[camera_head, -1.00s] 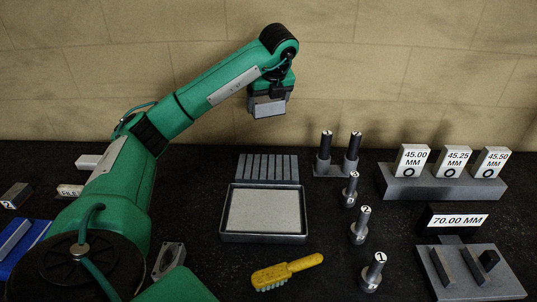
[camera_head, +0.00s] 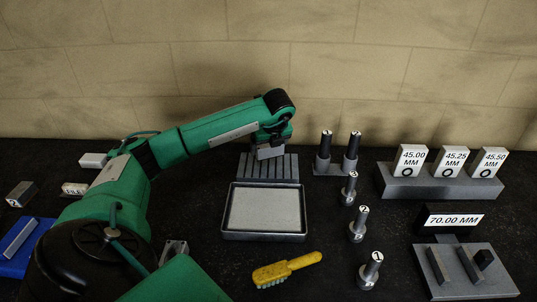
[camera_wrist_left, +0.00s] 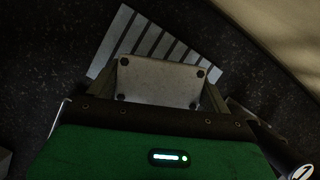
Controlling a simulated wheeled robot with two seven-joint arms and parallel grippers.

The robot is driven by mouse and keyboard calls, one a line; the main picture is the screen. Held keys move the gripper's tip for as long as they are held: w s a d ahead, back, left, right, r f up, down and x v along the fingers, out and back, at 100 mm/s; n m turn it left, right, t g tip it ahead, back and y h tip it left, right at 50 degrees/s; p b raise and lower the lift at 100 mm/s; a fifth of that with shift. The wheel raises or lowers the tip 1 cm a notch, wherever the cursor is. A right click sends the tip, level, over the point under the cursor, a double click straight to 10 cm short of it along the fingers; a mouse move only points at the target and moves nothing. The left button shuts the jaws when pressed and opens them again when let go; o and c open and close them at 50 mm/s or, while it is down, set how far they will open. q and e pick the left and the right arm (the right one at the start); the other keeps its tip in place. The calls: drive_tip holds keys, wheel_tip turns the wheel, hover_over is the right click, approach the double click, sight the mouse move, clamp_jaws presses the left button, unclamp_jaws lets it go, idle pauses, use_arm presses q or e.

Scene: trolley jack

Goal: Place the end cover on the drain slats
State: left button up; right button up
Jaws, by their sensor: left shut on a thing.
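The end cover (camera_head: 270,153) is a grey plate held in my left gripper (camera_head: 270,146), low over the back of the drain slats (camera_head: 284,173). The left wrist view shows the cover's flat face (camera_wrist_left: 158,80) with dark bolts at its corners, between the fingers. The gripper is shut on it. The drain slats, a grey ribbed rack, also show in the wrist view (camera_wrist_left: 128,42), partly hidden behind the cover. I cannot tell whether the cover touches them. My right gripper is not in view.
A shallow metal tray (camera_head: 264,235) with a pale pad sits in front of the slats. Two dark-handled plugs stand in a holder (camera_head: 336,168) to the right. Numbered plugs (camera_head: 357,224) and a yellow brush (camera_head: 286,269) are nearer. A wall (camera_head: 400,70) rises behind.

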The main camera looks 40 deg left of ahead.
sight(268, 156)
use_arm(q)
wheel_tip(268, 156, down, 4)
drive_tip(key=shift+r+p, duration=0.2)
drive_tip(key=shift+p, duration=0.4)
drive_tip(key=shift+f, duration=0.4)
drive_tip(key=o, duration=1.3)
